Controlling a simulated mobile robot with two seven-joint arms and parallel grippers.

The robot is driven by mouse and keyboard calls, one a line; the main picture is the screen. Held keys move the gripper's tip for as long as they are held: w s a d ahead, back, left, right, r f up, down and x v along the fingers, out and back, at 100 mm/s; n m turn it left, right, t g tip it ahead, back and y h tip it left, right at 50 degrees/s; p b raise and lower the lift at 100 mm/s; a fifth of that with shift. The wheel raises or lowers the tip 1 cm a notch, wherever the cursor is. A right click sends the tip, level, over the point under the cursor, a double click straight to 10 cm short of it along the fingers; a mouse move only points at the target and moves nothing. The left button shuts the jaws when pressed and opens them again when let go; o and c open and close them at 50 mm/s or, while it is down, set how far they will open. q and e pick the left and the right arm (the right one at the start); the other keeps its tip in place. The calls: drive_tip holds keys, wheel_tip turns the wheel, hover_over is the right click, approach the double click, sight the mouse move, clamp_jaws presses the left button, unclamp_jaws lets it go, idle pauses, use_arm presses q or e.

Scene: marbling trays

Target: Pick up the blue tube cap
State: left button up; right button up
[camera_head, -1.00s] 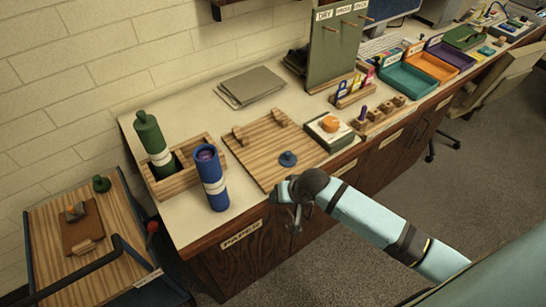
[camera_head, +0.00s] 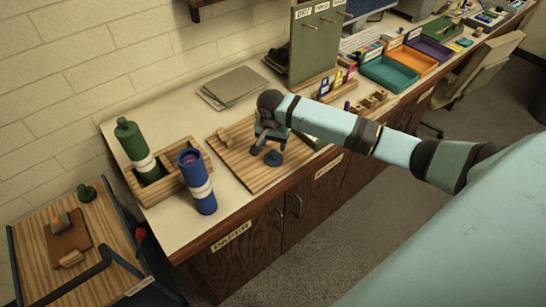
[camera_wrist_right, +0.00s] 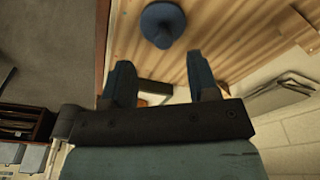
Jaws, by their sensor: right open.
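The blue tube cap (camera_head: 273,158) is a small dark blue piece with a wide rim. It sits on the wooden board (camera_head: 228,140) near the board's front edge. In the right wrist view the cap (camera_wrist_right: 162,25) lies just beyond the fingertips, roughly between them. My right gripper (camera_head: 262,148) is over the board beside the cap; in the wrist view its two fingers (camera_wrist_right: 161,72) are apart with nothing between them. The open blue tube (camera_head: 203,190) stands upright left of the board. My left gripper is not in view.
A wooden rack (camera_head: 138,188) holds a green tube (camera_head: 133,140) beside the blue tube. A wooden block (camera_head: 222,136) stands on the board. Grey sheets (camera_head: 235,87) lie behind. A cart (camera_head: 105,255) with a green cap (camera_head: 86,193) is at left.

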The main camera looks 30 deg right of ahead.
sight(273, 152)
drive_tip(key=f, duration=0.4)
drive_tip(key=w+f+p, duration=0.1)
drive_tip(key=f, duration=0.1)
drive_tip(key=shift+d+f, duration=0.2)
drive_tip(key=shift+d, duration=0.05)
drive_tip(key=c, duration=1)
